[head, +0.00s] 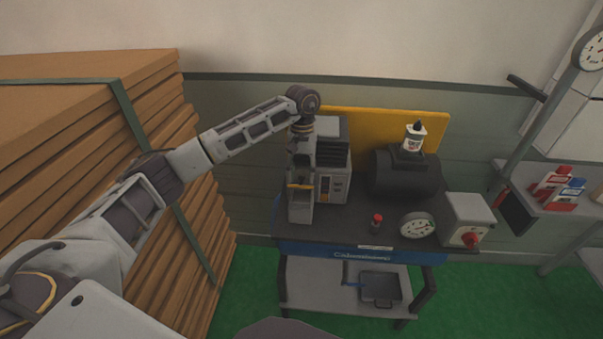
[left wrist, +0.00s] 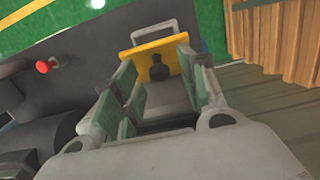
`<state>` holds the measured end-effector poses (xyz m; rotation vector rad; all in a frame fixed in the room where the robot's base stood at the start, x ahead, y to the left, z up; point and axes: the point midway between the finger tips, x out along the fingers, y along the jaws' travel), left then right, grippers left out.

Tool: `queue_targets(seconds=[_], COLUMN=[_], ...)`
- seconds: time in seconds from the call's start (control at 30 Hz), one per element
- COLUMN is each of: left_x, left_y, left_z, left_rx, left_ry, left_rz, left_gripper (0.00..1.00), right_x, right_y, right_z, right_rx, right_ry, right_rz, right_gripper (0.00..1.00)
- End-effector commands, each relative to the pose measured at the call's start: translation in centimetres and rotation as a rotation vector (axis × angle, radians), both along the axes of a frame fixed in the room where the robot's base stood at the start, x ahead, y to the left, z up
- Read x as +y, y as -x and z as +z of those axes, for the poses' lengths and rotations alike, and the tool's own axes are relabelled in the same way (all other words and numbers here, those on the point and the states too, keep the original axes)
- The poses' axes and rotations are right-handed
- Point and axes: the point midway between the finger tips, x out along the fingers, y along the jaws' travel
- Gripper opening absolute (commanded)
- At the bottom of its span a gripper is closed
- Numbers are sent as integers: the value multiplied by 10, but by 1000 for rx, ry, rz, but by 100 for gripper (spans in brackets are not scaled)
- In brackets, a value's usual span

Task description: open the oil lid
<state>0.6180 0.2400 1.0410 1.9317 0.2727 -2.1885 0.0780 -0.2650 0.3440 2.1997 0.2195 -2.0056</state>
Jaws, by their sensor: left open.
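A grey, upright can-like object (head: 300,211) stands at the left end of the dark workbench. In the left wrist view it shows a black cap (left wrist: 159,72), a yellow strip (left wrist: 153,52) and a pale loop handle (left wrist: 154,33). My left gripper (head: 301,180) points down just above it. In the left wrist view the fingers (left wrist: 166,90) are spread, with the black cap between and beyond them. I cannot tell whether they touch it. The head view hides the cap behind the gripper. My right gripper is not in view.
The workbench (head: 345,225) also holds a grey machine (head: 337,175), a black tank (head: 405,180) with a white bottle (head: 412,138) on top, a red knob (head: 377,219), a dial gauge (head: 417,225) and a switch box (head: 468,218). Stacked brown boards (head: 150,125) stand close on the left.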

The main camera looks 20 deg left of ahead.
Motion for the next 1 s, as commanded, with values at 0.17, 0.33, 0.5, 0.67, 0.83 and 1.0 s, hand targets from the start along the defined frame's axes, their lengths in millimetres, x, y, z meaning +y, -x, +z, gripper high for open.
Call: queue_targets(seconds=[0.17, 0.33, 0.5, 0.67, 0.83, 1.0], left_x=[0, 1, 2, 2, 3, 4], left_y=[-2, -5, -8, -10, -12, -14], left_z=[14, 34, 57, 78, 97, 110], left_rx=[-3, -2, -3, -2, -1, -1], left_ry=[0, 0, 0, -1, 1, 0], left_rz=[0, 0, 1, 0, 0, 0], left_gripper=[42, 42, 42, 42, 42, 42], right_x=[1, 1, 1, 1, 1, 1], right_y=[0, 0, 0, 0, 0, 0], right_z=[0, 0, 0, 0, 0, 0], right_rx=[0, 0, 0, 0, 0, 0], right_ry=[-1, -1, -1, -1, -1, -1], right_rz=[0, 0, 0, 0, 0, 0], right_gripper=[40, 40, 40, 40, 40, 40])
